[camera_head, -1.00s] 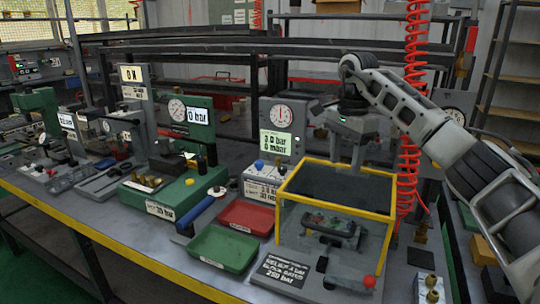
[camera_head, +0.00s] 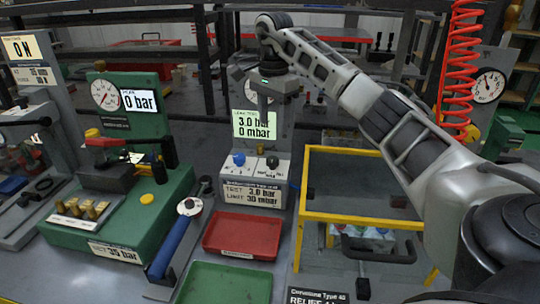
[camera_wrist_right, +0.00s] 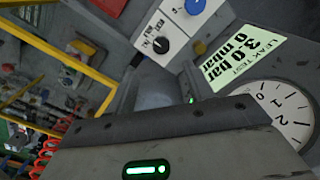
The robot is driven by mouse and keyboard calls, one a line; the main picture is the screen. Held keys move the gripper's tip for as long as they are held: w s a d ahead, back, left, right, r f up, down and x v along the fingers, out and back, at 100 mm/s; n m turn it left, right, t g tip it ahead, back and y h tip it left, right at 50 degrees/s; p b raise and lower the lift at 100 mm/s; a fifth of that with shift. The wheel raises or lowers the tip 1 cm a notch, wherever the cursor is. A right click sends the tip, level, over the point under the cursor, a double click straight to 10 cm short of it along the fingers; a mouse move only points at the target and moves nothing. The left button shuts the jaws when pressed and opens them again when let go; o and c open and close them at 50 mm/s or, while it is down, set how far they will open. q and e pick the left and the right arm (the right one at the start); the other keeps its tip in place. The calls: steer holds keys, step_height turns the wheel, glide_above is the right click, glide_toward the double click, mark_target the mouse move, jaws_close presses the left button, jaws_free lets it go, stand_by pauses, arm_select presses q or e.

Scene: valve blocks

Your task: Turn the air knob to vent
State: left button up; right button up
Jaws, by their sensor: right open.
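The leak test unit has a white front panel (camera_head: 253,185) with a blue knob (camera_head: 239,159) on the left and a black knob (camera_head: 272,162) on the right. In the right wrist view the black knob (camera_wrist_right: 161,45) has small printed labels around it, and the blue knob (camera_wrist_right: 195,6) is at the top edge. The lit display (camera_head: 254,124) reads 3.0 bar and 0 mbar. My right gripper (camera_head: 268,102) is open and empty, above the black knob and apart from it. My left gripper is out of view.
A yellow-framed clear box (camera_head: 350,217) stands right of the unit, under my right arm. A red tray (camera_head: 242,234) and a green tray (camera_head: 225,285) lie in front. A green test stand (camera_head: 150,215) is at left. A red coiled hose (camera_head: 458,70) hangs at right.

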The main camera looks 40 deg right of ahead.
mark_target(273, 159)
step_height(273, 159, down, 10)
steer(key=shift+f, duration=0.2)
steer(key=shift+w, duration=0.1)
steer(key=c, duration=1)
